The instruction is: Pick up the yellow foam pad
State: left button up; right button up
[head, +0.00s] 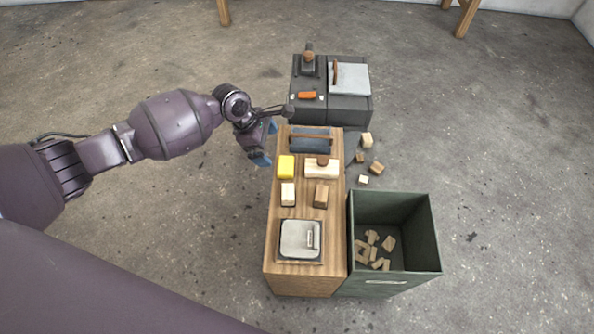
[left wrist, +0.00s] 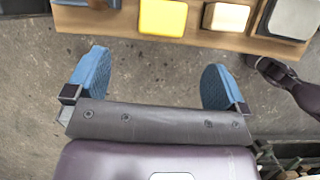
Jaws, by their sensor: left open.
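The yellow foam pad (head: 286,167) lies on the wooden bench top, near its left edge. It also shows at the top middle of the left wrist view (left wrist: 163,17). My left gripper (head: 266,143) is open and empty, with its blue fingers spread wide. In the head view it is beyond the bench's left edge, up and left of the pad. In the left wrist view (left wrist: 157,62) the floor shows between the fingers, and the pad lies ahead of them, apart from both. My right gripper is not in the head view.
A green bin (head: 432,235) stands right, a dark cabinet (head: 340,116) behind.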

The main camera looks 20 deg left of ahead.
aim_at(283, 164)
pick_arm(q)
jog(key=shift+n, duration=0.3)
jog(key=b+x, duration=0.2)
jog(key=x, duration=0.3)
jog(key=shift+w+f, duration=0.2)
jog(key=shift+f, duration=0.1)
jog(key=shift+d+f+b, duration=0.1)
jog(key=shift+f+b, duration=0.05)
jog(key=shift+b, duration=0.15)
jog(key=f+b, duration=0.1)
jog(key=d+f+b, duration=0.1)
jog(key=f, duration=0.1)
jog(key=shift+s+d+f, duration=0.15)
jog(key=shift+s+f, duration=0.1)
jog(key=shift+f, duration=0.05)
jog(key=shift+w+d+f+b, duration=0.15)
jog(key=shift+d+f+b, duration=0.15)
jog(key=shift+f+b, duration=0.15)
jog(key=shift+w, duration=0.1)
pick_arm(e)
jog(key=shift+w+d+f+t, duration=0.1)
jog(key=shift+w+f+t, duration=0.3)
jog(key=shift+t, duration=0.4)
pick_arm(q)
jog(key=shift+r, duration=0.1)
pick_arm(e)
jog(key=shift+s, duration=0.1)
pick_arm(q)
jog(key=shift+c, duration=0.5)
